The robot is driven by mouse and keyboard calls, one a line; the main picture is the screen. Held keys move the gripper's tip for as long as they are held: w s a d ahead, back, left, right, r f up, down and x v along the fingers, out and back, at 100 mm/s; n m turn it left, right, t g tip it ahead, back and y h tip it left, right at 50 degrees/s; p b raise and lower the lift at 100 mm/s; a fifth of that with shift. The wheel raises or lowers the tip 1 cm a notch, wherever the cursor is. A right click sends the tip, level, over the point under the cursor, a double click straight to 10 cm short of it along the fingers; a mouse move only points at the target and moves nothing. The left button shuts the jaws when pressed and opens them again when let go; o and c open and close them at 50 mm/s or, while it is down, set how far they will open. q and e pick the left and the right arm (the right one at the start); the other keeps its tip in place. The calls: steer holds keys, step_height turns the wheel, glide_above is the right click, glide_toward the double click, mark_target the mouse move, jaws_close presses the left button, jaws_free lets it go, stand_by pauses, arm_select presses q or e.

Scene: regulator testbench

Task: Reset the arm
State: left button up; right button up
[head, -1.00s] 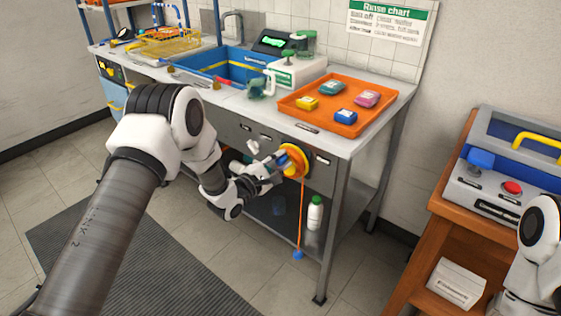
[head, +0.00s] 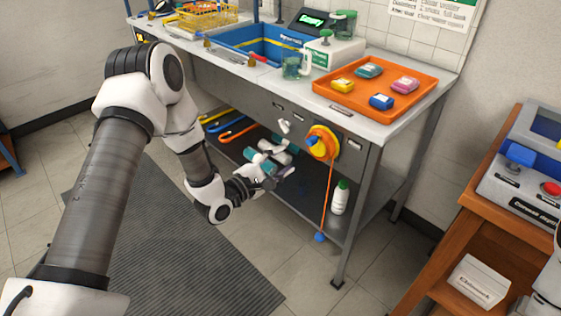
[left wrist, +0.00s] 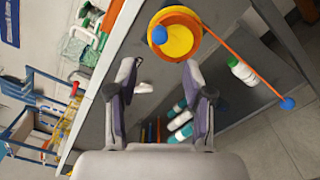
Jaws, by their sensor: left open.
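My left gripper (head: 281,180) is open and empty, in front of the bench's lower shelf. It stands below and left of a round yellow and orange fitting (head: 322,143) on the bench front. The fitting has a blue knob, and an orange cord (head: 327,199) hangs from it to a blue ball (head: 320,237). In the left wrist view the fitting (left wrist: 181,42) lies beyond the open fingers (left wrist: 163,92), with clear space between. My right gripper is out of view; only part of my right arm shows at the right edge.
The bench (head: 352,128) carries an orange tray (head: 424,101) with several coloured packs and a blue sink (head: 240,48). Bottles stand and lie on the lower shelf (head: 305,207). A wooden stand (head: 468,226) with a control box is at right. Floor in front is clear.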

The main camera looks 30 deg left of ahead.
arm_select(q)
steer(key=shift+s, duration=0.15)
steer(key=s+d+f+m+g+y+p, duration=0.1)
steer(key=s+d+f+m+g+p, duration=0.25)
steer(key=s+f+p, duration=0.35)
steer(key=s+d+f+m+g+y+p, duration=0.25)
steer(key=s+g+p, duration=0.2)
steer(key=s, duration=0.45)
steer(key=s+a+f+m+g+y, duration=0.1)
steer(key=s+a+f+m+g, duration=0.1)
steer(key=s+m+g, duration=0.2)
steer(key=s+a+f+m+g+y, duration=0.1)
steer(key=s+m+g, duration=0.4)
steer(key=s+m, duration=0.5)
steer(key=s+f, duration=0.1)
steer(key=s, duration=0.4)
steer(key=shift+a+y, duration=0.35)
steer(key=shift+s, duration=0.1)
